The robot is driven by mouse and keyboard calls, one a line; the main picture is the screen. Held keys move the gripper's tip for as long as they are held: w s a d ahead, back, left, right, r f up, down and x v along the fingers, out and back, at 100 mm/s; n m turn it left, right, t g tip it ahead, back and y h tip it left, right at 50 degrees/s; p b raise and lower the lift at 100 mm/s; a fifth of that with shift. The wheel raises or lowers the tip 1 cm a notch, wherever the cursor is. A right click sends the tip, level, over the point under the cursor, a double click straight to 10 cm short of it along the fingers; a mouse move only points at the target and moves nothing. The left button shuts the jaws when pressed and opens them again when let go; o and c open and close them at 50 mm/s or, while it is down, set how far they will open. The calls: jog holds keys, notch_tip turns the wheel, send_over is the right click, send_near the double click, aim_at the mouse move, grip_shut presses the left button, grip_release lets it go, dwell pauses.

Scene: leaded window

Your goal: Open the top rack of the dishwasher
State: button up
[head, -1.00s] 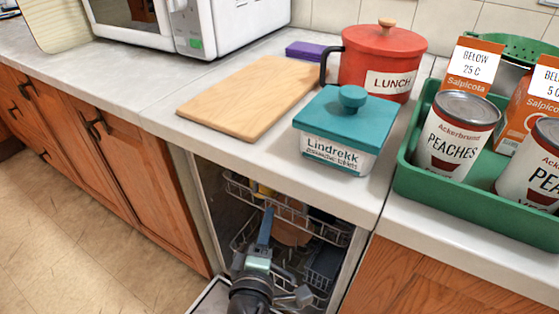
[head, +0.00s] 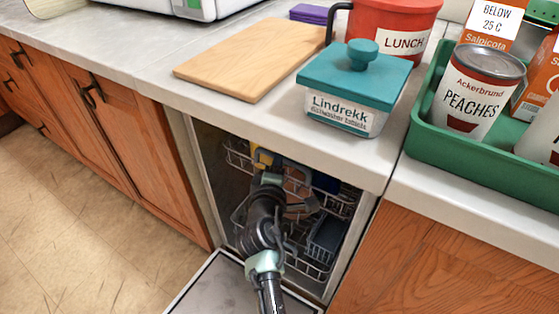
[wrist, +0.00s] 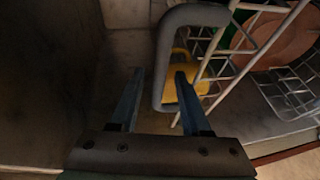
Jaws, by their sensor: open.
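The dishwasher's top rack (head: 335,203) is a pale wire basket inside the cavity under the counter; in the wrist view its wires (wrist: 232,48) show at the upper right. A grey loop handle (wrist: 163,60) stands at the rack's front. My gripper (wrist: 160,72) is open. One bar of the handle shows between its two fingers, and the right finger overlaps the loop's opening. I cannot tell whether either finger touches it. In the head view my arm hides most of the handle and part of the rack. The dishwasher door (head: 222,287) is lowered.
A yellow item (wrist: 182,78) and a brown-orange dish (wrist: 281,40) are in the racks. The lower rack (head: 310,262) sits inside. The counter above holds a teal-lidded box (head: 345,118), a cutting board (head: 245,60), a red pot (head: 385,22) and a green tray (head: 480,160).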

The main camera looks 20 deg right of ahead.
jog(key=shift+w+d, duration=0.1)
jog(key=shift+w, duration=0.05)
grip_shut()
dwell(1.4)
